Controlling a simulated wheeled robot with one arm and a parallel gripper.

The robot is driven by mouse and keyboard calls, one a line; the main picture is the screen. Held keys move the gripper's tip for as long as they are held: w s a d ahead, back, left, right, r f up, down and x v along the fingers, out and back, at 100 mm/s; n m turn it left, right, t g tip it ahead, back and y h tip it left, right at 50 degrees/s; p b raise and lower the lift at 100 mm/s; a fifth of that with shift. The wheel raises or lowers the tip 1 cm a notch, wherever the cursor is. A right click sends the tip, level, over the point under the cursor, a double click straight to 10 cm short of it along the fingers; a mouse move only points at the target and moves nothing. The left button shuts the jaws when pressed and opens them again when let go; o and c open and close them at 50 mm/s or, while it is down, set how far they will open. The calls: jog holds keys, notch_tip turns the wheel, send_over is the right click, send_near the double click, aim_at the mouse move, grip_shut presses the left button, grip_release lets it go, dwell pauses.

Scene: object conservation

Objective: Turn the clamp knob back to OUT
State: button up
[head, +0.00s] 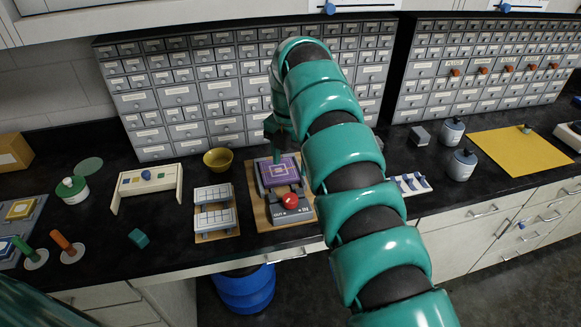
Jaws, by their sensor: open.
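The clamp knob (291,201) is red. It sits on the dark front block of a clamp fixture (304,214), with an OUT label at the left and what looks like IN at the right. I cannot tell which way the knob points. A purple patterned tile (279,171) lies in the fixture behind the knob, on a wooden base board (258,216). My gripper (275,150) is a dark shape above and behind the tile, apart from the knob. It is open, small in view and partly hidden by my teal arm. No object shows between its fingers.
A yellow bowl (217,159) and a board with two white racks (229,236) stand left of the fixture. A white peg stand (150,184) is farther left, with a teal cube (138,238) before it. Drawer cabinets (180,92) line the back.

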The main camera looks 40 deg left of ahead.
jog(key=shift+r+p, duration=2.05)
jog(key=shift+r, duration=0.55)
